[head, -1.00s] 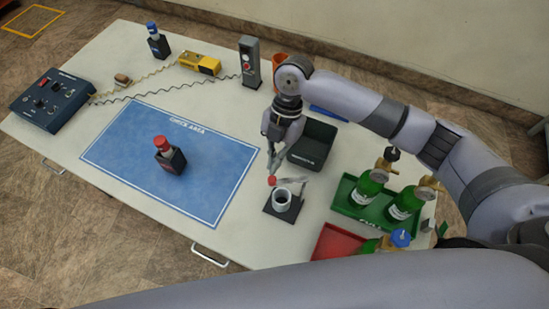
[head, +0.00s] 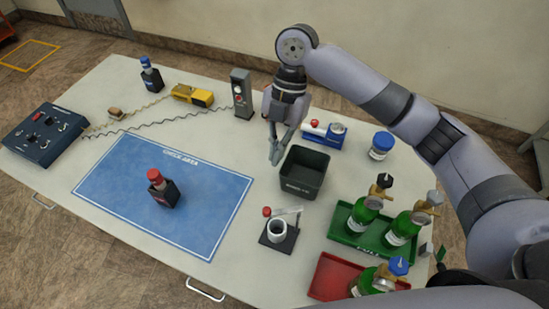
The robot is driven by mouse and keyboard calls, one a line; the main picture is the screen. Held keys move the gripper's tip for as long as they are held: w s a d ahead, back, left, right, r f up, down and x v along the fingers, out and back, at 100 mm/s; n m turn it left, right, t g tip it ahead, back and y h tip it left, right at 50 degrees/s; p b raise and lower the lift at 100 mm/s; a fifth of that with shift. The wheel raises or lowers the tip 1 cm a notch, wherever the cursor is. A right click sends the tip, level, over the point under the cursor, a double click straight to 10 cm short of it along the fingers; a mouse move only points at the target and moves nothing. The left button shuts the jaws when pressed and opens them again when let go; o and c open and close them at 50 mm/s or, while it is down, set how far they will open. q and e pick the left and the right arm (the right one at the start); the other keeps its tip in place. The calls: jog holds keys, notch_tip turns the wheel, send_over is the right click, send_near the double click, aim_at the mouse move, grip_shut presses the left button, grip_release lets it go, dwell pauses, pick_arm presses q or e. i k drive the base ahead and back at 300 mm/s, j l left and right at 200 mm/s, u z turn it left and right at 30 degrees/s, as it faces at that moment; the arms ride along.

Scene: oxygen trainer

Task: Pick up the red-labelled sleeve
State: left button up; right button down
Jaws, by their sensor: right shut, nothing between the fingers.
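A small black block or bottle with a red cap and a red mark (head: 162,190) stands on the blue check-area mat (head: 120,205); I cannot tell for sure that it is the red-labelled sleeve. A similar black one with a blue cap (head: 152,76) stands at the back left. My right gripper (head: 275,154) points down with its fingers together and empty. It is above the table just left of the black bin (head: 303,190), well to the right of the red-capped item. My left gripper is not in view.
A white cup on a black stand (head: 277,231) with a red knob is in front of the bin. Green (head: 345,234) and red (head: 325,280) trays with green bottles stand right. A control box (head: 45,135), yellow device (head: 192,95) and grey post (head: 240,95) stand left and back.

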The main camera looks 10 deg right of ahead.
aim_at(169, 198)
jog(key=k+j, duration=0.15)
jog(key=k, duration=0.35)
jog(key=k+j, duration=0.15)
jog(key=k, duration=0.35)
jog(key=k+j, duration=0.15)
jog(key=k, duration=0.3)
